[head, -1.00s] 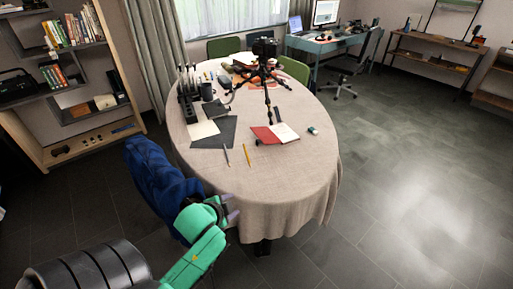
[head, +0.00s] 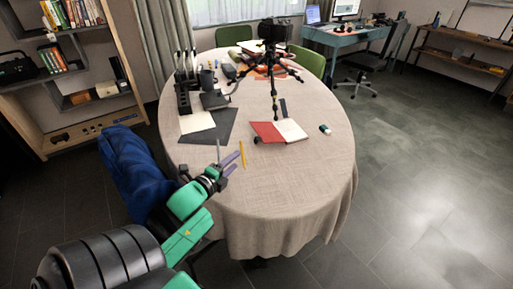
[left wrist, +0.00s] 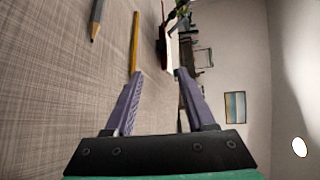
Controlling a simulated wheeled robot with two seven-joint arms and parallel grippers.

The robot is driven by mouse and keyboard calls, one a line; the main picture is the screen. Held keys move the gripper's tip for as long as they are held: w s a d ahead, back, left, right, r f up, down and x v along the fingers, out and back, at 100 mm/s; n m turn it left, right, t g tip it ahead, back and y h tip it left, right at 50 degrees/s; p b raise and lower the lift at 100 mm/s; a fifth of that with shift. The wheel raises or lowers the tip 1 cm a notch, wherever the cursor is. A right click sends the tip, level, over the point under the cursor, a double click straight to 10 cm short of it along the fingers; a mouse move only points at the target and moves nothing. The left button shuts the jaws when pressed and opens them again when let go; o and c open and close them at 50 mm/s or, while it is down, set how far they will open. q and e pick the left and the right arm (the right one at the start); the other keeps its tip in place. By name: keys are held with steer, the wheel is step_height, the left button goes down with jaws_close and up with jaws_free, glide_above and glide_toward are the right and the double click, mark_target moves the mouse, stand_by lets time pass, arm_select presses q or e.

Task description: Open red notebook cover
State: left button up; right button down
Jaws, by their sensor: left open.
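The red notebook (head: 266,132) lies on the round table, with its red cover spread to the left and a white page (head: 291,130) showing on the right. It looks open; whether the cover lies fully flat I cannot tell. My left gripper (head: 234,162) is over the near left part of the table, short of the notebook and to its lower left. Its purple fingers are apart and empty, as the left wrist view (left wrist: 160,74) also shows. My right gripper is not in view.
A yellow pencil (head: 242,154) and a grey pencil (head: 218,151) lie near my left gripper. A tripod (head: 272,80) with a camera stands behind the notebook. A dark sheet (head: 222,131) lies left. A blue-draped chair (head: 130,165) stands left. The table's near right is clear.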

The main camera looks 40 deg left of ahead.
mark_target(256, 142)
arm_select(q)
steer(key=b+x, duration=0.1)
steer(key=x, duration=1.2)
steer(key=shift+w, duration=0.35)
steer(key=shift+c, duration=0.3)
jaws_close()
steer(key=shift+r, duration=0.1)
